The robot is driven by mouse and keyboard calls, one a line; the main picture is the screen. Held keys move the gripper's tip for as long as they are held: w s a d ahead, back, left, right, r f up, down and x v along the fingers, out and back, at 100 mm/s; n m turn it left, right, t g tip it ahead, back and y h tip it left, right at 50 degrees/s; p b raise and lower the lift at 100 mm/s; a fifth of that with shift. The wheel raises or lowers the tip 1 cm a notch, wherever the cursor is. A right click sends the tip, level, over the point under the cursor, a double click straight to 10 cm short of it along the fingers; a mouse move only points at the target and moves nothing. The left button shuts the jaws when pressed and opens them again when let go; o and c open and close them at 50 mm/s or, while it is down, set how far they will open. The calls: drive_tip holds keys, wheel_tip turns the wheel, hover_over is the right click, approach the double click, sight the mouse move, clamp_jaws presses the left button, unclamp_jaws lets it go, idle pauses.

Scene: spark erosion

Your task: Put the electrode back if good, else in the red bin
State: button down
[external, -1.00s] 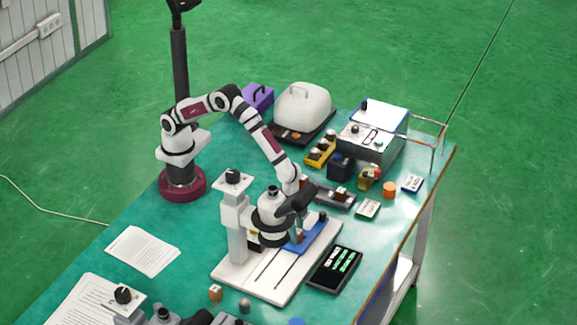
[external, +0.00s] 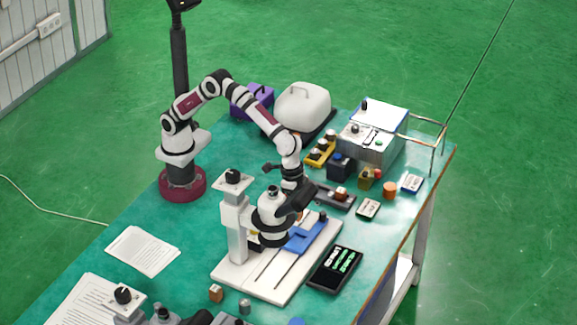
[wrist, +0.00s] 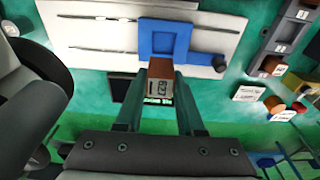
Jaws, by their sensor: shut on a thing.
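My gripper (wrist: 160,82) is shut on the electrode (wrist: 160,93), a small block with a copper-coloured end and a pale body bearing printed digits I cannot read surely. In the wrist view the electrode is between the two fingers, above the table and apart from the blue holder (wrist: 163,42). That holder shows an empty square recess and lies on the white base plate (external: 268,282) of the measuring stand. In the external view my gripper (external: 291,186) is partly hidden behind the stand's dark eyepiece, and the electrode cannot be made out there. I see no clear red bin.
The measuring stand (external: 235,235) rises close to my gripper. A silver machine (external: 375,140) is behind. Papers (external: 142,251) lie left.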

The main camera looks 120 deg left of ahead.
wheel_tip(320, 180, up, 8)
drive_tip(key=shift+r, duration=0.1)
drive_tip(key=s+a+f+n+y, duration=0.1)
drive_tip(key=s+a+f+n, duration=0.3)
drive_tip(key=a, duration=0.4)
drive_tip(key=s+a+f+n, duration=0.2)
drive_tip(key=a+f+n, duration=0.25)
drive_tip(key=a, duration=0.35)
drive_tip(key=shift+n, duration=0.25)
drive_tip(key=a+f, duration=0.6)
drive_tip(key=a, duration=0.1)
drive_tip(key=w+a+f, duration=0.1)
drive_tip(key=a+f, duration=0.2)
drive_tip(key=a, duration=0.1)
drive_tip(key=shift+w+f, duration=0.1)
drive_tip(key=shift+f, duration=0.4)
drive_tip(key=shift+f, duration=0.2)
drive_tip(key=shift+f, duration=0.35)
